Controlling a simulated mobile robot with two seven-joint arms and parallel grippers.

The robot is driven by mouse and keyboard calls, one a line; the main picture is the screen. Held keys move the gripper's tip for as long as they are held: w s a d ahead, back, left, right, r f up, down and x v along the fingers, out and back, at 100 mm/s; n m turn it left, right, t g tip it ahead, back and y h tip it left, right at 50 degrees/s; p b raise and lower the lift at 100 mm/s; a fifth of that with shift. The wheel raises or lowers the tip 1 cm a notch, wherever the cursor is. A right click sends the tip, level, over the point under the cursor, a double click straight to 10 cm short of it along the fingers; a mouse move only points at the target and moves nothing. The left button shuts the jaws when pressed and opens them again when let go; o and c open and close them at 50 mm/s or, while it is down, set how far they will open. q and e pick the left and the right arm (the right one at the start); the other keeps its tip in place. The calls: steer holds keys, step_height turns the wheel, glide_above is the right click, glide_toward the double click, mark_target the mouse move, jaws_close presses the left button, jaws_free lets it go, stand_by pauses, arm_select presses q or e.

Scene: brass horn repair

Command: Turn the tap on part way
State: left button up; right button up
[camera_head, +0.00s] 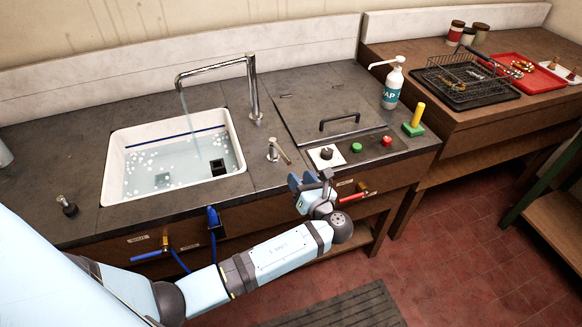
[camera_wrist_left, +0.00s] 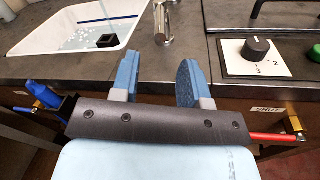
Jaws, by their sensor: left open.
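The tap's tall chrome spout (camera_head: 252,88) stands behind the white sink (camera_head: 108,180) and bends left over it. A thin pale stream (camera_head: 184,104) runs from its end into the sink. A short chrome post with a slanted lever (camera_head: 278,151) stands on the counter right of the sink; the lever also shows in the left wrist view (camera_wrist_left: 162,24). My left gripper (camera_head: 311,180) is open and empty at the counter's front edge, nearer the front than the lever and apart from it. In the wrist view its fingers (camera_wrist_left: 160,62) point toward the lever.
A dial on a white plate (camera_head: 326,156), a green button (camera_head: 356,147) and a red one (camera_head: 387,140) sit right of the lever. A lidded panel with a dark handle (camera_head: 340,122) lies behind.

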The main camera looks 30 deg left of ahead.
arm_select(q)
steer(key=shift+v, duration=2.35)
arm_select(e)
steer(key=shift+f, duration=0.25)
arm_select(q)
steer(key=shift+f, duration=0.1)
steer(key=s+d+f+n+h+p, duration=0.2)
steer(key=s+f+n+h, duration=0.6)
steer(key=s+f+h, duration=0.3)
steer(key=s+r+n+t+h+p, duration=0.1)
steer(key=s+r+n+h+p, duration=0.1)
steer(key=s+n+h, duration=0.5)
steer(key=s+n, duration=0.4)
steer(key=n, duration=0.6)
steer(key=shift+d, duration=0.4)
arm_select(e)
step_height(320, 180, up, 4)
steer(key=shift+d+r, duration=0.1)
steer(key=shift+d, duration=0.05)
arm_select(q)
steer(key=shift+s+r, duration=0.1)
steer(key=shift+r, duration=0.05)
arm_select(e)
steer(key=shift+c, duration=0.5)
